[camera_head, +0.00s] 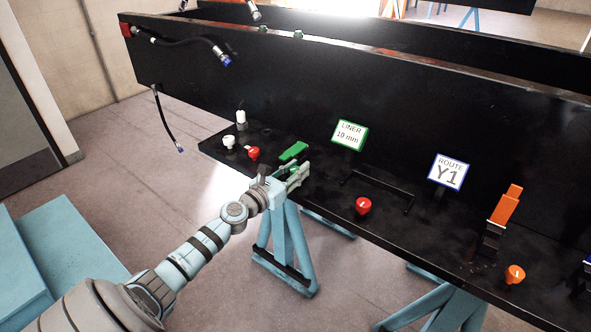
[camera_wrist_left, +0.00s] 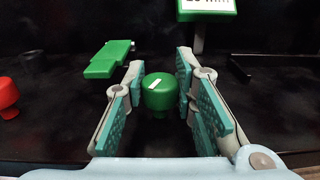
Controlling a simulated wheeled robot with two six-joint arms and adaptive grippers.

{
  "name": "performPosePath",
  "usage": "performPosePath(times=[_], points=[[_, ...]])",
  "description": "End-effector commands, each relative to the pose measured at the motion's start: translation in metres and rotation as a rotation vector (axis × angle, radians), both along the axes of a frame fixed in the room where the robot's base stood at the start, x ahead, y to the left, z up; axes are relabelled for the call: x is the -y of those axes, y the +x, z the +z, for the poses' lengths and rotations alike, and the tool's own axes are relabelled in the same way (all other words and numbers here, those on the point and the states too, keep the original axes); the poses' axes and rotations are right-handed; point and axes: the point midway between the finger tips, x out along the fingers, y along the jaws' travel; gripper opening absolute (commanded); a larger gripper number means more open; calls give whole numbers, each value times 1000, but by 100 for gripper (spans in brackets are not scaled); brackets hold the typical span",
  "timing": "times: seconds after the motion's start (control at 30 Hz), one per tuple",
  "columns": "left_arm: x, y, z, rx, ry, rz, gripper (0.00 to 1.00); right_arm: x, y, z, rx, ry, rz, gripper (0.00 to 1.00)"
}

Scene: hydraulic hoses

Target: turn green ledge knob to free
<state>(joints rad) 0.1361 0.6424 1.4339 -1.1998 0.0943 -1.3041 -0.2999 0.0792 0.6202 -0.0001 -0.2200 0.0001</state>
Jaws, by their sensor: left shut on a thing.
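The green knob (camera_wrist_left: 159,92) sits on the black ledge between the fingers of my left gripper (camera_wrist_left: 158,97) in the left wrist view. A white mark runs slantwise across its top. The fingers stand on both sides of the knob and are shut on it. In the head view my left gripper (camera_head: 293,178) is at the ledge's front edge and hides the knob. A green block (camera_head: 294,151) lies just behind the gripper; in the wrist view it shows to the left of the knob (camera_wrist_left: 110,58). My right gripper is not in view.
To the left on the ledge stand a red knob (camera_head: 253,153) and white fittings (camera_head: 229,141). To the right are another red knob (camera_head: 363,205), an orange lever (camera_head: 506,205) and an orange knob (camera_head: 514,274). Signs read LINER 10 mm (camera_head: 350,134) and ROUTE Y1 (camera_head: 449,172).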

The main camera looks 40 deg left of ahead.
Motion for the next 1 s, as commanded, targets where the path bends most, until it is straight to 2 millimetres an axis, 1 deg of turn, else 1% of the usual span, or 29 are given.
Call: performPosePath(times=[0.17, 0.27, 0.4, 0.5, 0.63, 0.8, 1.0], points=[[0, 0, 3, -1, -2, 47, 0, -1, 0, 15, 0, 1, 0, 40], [0, 0, 5, -1, -3, 98, 0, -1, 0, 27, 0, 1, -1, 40], [1, 0, 5, -2, -3, 189, 0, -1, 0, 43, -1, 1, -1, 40], [1, 0, 4, -2, -2, 260, 0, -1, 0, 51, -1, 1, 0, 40], [0, 0, 3, -1, -2, 348, 0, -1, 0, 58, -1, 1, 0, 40], [0, 0, 1, 0, -1, 441, 0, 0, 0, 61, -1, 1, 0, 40], [0, 0, 1, 0, 1, 502, 0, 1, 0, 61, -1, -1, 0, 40]])
